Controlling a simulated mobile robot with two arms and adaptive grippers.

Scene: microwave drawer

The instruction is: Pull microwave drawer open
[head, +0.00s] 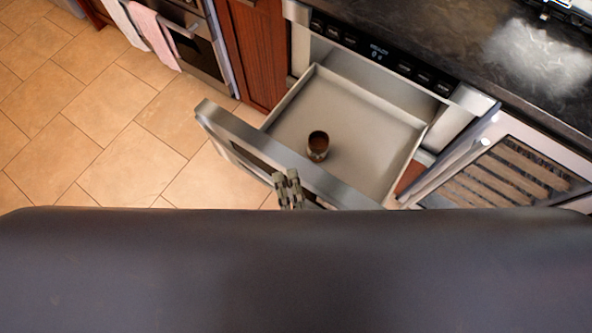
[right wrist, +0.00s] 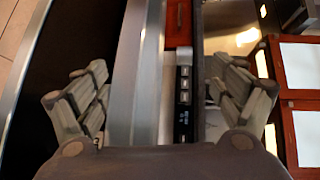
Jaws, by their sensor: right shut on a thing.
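The microwave drawer (head: 365,122) is pulled well out from its cabinet in the head view, with its metal front (head: 225,125) toward me. A small dark brown cup (head: 318,145) stands inside on the drawer floor. My right gripper (head: 288,188) is at the top edge of the drawer front and is shut on it; the arm behind it is largely hidden. In the right wrist view, the fingers of the gripper (right wrist: 160,100) stand on both sides of a long metal edge (right wrist: 148,70). The exact contact is hard to see. My left gripper is not in view.
The control panel (head: 380,53) is above the drawer opening, under a dark countertop (head: 470,40). A cabinet with a slatted glass door (head: 520,170) stands to the right. An oven (head: 195,45) with towels is at upper left. Tiled floor (head: 90,120) on the left is clear.

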